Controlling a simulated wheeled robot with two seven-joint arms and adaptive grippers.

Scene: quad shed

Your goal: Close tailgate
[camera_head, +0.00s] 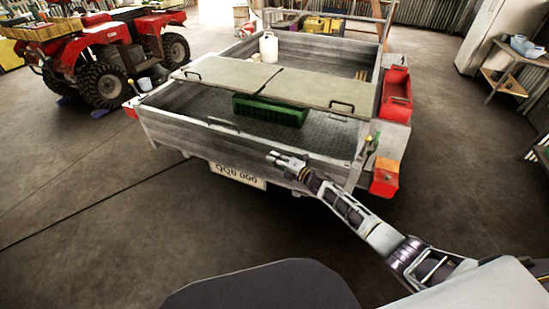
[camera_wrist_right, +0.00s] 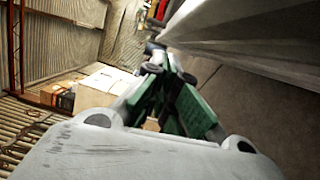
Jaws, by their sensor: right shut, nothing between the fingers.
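The grey trailer (camera_head: 376,133) stands with its rear towards me in the head view. Its tailgate (camera_head: 185,133) spans the rear above the number plate (camera_head: 237,174) and looks upright, or nearly so; whether it is latched I cannot tell. My right gripper (camera_head: 275,158) is at the tailgate's outer side, right of its middle. It is shut and empty; contact with the panel is unclear. In the right wrist view the closed fingers (camera_wrist_right: 158,68) point beside a pale panel. My left gripper is out of view.
A green crate (camera_head: 270,110) lies in the trailer bed under grey boards (camera_head: 228,73). A red box (camera_head: 396,92) is on the right side. A red quad bike (camera_head: 90,45) stands at the left, a shelf (camera_head: 510,75) at the right. The floor behind the trailer is clear.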

